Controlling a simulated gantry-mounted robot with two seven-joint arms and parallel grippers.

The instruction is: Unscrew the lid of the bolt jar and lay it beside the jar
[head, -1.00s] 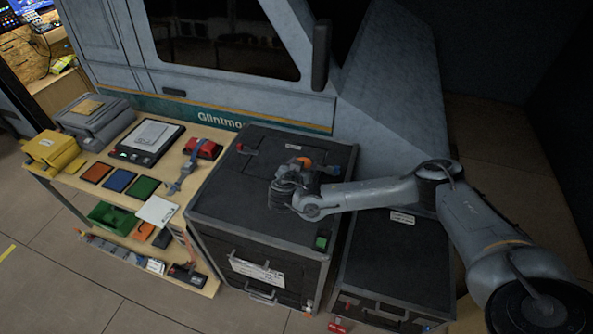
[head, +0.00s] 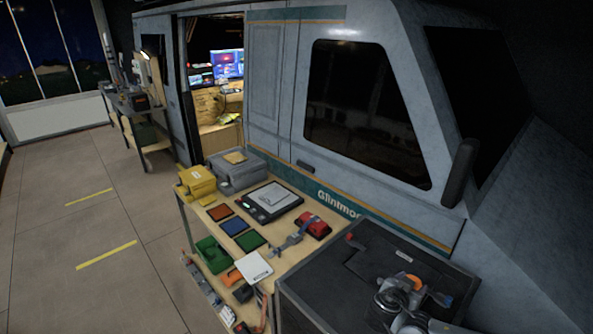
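My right gripper (head: 408,288) is at the lower right of the head view, over the black case top. A small orange piece (head: 414,282) shows right at the gripper; I cannot tell whether it is the jar's lid or whether the fingers hold it. My own wrist hides the fingertips and whatever lies under them. I cannot make out a bolt jar. My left gripper is not in view.
The black case (head: 335,275) carries a small red item (head: 352,238) at its back left. The wooden bench beside it holds colored trays (head: 234,225), a black scale (head: 268,202), a red box (head: 313,226) and a yellow case (head: 196,182). The van wall (head: 275,95) stands behind. Floor is open at left.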

